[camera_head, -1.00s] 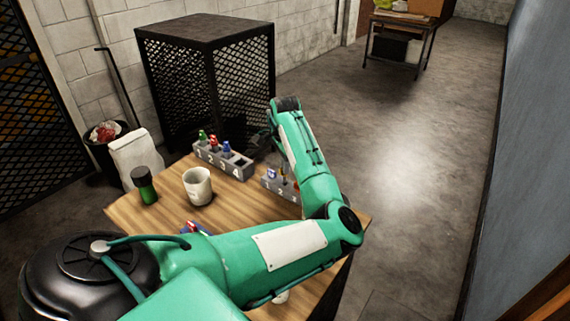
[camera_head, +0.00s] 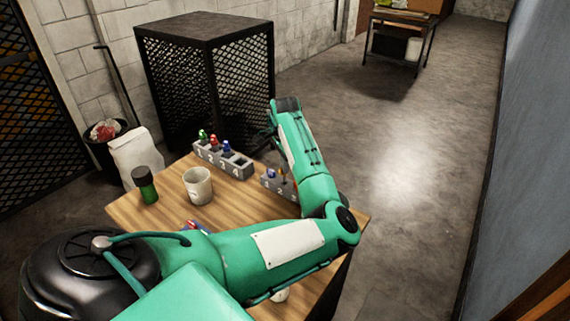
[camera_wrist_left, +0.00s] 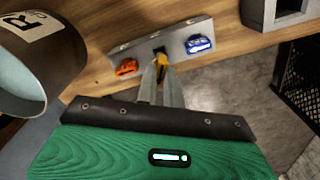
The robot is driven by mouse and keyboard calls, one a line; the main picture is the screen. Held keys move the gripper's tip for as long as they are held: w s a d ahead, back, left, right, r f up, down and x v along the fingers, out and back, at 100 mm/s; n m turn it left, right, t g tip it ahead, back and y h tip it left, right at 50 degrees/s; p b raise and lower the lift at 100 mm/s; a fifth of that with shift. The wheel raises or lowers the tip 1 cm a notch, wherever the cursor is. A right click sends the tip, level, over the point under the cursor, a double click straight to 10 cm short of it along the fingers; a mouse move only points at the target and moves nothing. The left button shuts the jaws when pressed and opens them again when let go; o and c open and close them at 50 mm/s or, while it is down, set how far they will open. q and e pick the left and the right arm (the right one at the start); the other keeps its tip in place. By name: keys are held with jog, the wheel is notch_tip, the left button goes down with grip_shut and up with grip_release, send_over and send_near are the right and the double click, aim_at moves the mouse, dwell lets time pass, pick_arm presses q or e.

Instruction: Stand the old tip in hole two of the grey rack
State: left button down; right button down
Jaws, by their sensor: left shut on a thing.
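The small grey rack (camera_head: 289,190) stands near the table's right edge, partly hidden by my left arm. In the left wrist view the rack (camera_wrist_left: 178,34) holds a blue tip (camera_wrist_left: 200,44) at one end and an orange-red tip (camera_wrist_left: 127,67) at the other. My left gripper (camera_wrist_left: 162,78) is shut on a brass-yellow tip (camera_wrist_left: 161,58), which I take for the old tip. That tip is at the dark middle hole; I cannot tell how deep it sits. In the head view the fingertips are not clear. My right gripper is not in view.
A longer grey rack (camera_head: 222,161) with green, red and blue tips stands to the left, its hole four empty. A white mug (camera_head: 198,186) and a green jar with a black lid (camera_head: 145,186) stand on the wooden table (camera_head: 165,219). A black mesh cabinet (camera_head: 206,90) stands behind.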

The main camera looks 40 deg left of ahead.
pick_arm(q)
jog(key=shift+f+p, duration=0.4)
jog(key=shift+f, duration=0.3)
dwell(0.6)
jog(key=shift+f, duration=1.1)
jog(key=c, duration=1.1)
grip_release()
notch_tip(320, 180, up, 7)
jog(key=p, duration=0.9)
jog(key=shift+f, duration=0.1)
dwell(0.5)
